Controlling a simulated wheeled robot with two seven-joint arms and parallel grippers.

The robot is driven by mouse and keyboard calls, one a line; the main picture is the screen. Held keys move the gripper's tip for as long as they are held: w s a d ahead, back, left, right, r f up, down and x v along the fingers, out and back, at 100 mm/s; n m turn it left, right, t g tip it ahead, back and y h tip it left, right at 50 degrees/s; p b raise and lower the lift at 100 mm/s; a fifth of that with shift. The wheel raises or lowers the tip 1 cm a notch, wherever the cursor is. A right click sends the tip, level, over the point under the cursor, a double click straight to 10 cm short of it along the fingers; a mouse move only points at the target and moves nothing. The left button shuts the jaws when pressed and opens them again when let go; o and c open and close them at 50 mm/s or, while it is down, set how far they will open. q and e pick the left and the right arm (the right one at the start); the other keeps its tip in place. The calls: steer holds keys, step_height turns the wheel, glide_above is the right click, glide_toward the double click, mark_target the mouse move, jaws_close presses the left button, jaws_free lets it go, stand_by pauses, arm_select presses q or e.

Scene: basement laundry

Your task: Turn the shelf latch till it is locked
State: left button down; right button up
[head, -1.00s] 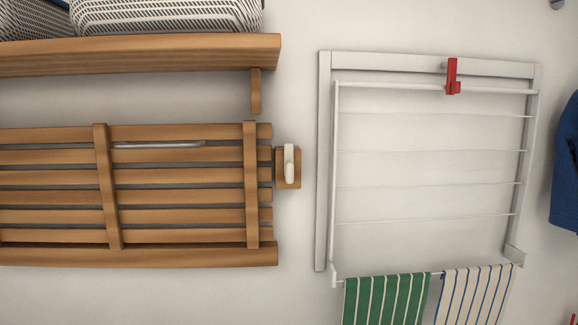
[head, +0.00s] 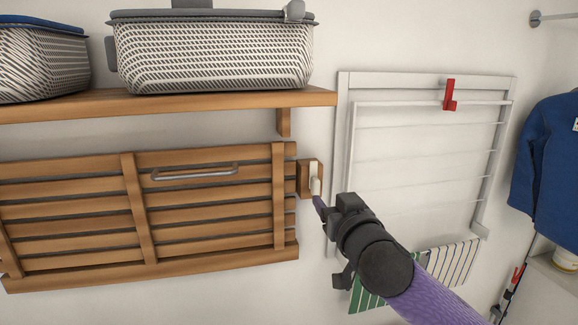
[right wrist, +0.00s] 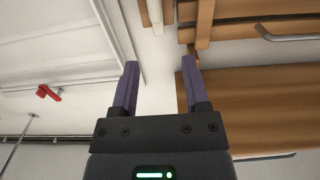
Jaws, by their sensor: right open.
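The shelf latch (head: 315,180) is a small cream lever on a wooden block (head: 304,179), fixed to the wall just right of the slatted wooden folding shelf (head: 209,208). The lever stands roughly upright along the block. My right gripper (head: 320,205) is just below and to the right of the latch in the head view, its purple fingertip close to the lever's lower end. In the right wrist view my gripper (right wrist: 160,63) has its two fingers apart with nothing between them. A pale upright piece, probably the latch (right wrist: 156,14), shows beyond the fingertips. My left gripper is out of view.
A fixed shelf (head: 170,103) with patterned baskets (head: 212,55) is above. The white drying rack (head: 342,140) hangs right of the latch, with a red clip (head: 449,95) and striped cloths (head: 447,262). A blue garment (head: 545,155) hangs at far right.

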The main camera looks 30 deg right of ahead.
mark_target(318, 182)
steer(key=x, duration=0.5)
steer(key=p+x, duration=0.1)
steer(key=x, duration=0.3)
steer(key=shift+w+d+f, duration=0.15)
steer(key=shift+w+d, duration=0.15)
jaws_close()
